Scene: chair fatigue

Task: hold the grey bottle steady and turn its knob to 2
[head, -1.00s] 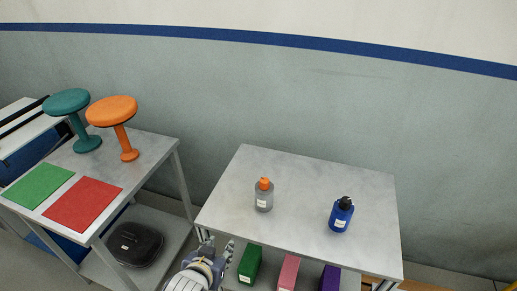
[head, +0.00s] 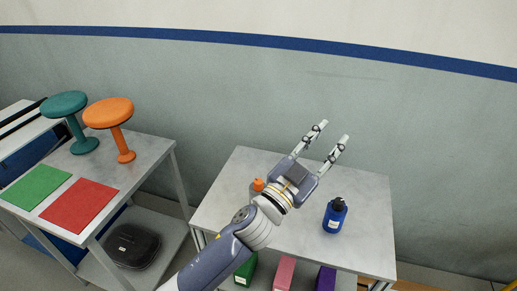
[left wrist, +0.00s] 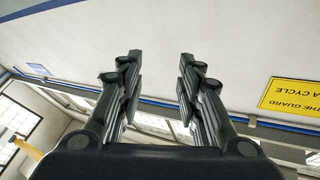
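The grey bottle with its orange knob (head: 258,184) stands on the right-hand table (head: 355,190). My left arm and hand cover most of its body; only the knob and a little of the bottle show. My left gripper (head: 332,132) is open and empty, above and beyond the bottle, with its fingers pointing up and to the right. The left wrist view shows its two fingers (left wrist: 158,75) spread apart with nothing between them. The number on the knob cannot be read. My right gripper is not in view.
A blue bottle (head: 335,215) with a black top stands to the right on the same table. Green (head: 246,268), pink (head: 284,272) and purple (head: 326,279) boxes sit below its front edge. A left table holds two stools (head: 109,112) and green and red mats (head: 79,206).

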